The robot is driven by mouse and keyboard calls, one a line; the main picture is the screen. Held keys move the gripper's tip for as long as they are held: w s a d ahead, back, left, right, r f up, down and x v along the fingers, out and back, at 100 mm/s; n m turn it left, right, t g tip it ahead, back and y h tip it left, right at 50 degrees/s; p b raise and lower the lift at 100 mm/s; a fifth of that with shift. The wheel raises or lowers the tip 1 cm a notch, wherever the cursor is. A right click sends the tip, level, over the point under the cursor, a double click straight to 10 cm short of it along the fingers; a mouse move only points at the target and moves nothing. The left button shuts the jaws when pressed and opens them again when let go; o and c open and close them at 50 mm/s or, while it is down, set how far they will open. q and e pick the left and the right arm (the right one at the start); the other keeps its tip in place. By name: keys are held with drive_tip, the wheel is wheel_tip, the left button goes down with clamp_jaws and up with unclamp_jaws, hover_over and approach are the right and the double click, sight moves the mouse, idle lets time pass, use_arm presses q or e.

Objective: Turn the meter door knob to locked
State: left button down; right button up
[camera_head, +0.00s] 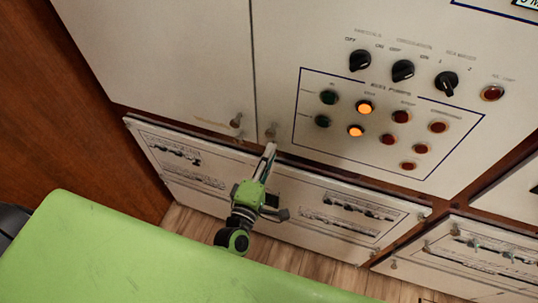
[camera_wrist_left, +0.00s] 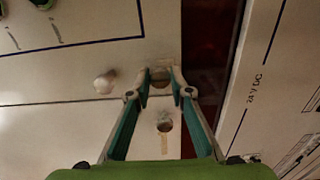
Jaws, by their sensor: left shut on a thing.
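My left gripper (camera_head: 270,147) reaches up to the lower edge of the pale upper cabinet, beside the seam between two panels. In the left wrist view its two fingers (camera_wrist_left: 163,76) are closed in on a small round metallic knob (camera_wrist_left: 160,75), with one fingertip at each side. The knob's turn angle cannot be told, and I cannot read a label that names it as the meter door knob. My right gripper is not in view.
A pale knob (camera_wrist_left: 104,82) and another knob (camera_wrist_left: 165,122) sit close to the fingers. Black rotary switches (camera_head: 403,70) and lit orange buttons (camera_head: 364,107) are farther right. A lower panel (camera_head: 290,195) lies below a brown strip (camera_wrist_left: 207,70).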

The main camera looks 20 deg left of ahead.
use_arm(q)
drive_tip(key=c, duration=1.8)
unclamp_jaws()
drive_tip(key=s, duration=1.2)
drive_tip(key=shift+a, duration=0.2)
drive_tip(key=shift+f, duration=0.15)
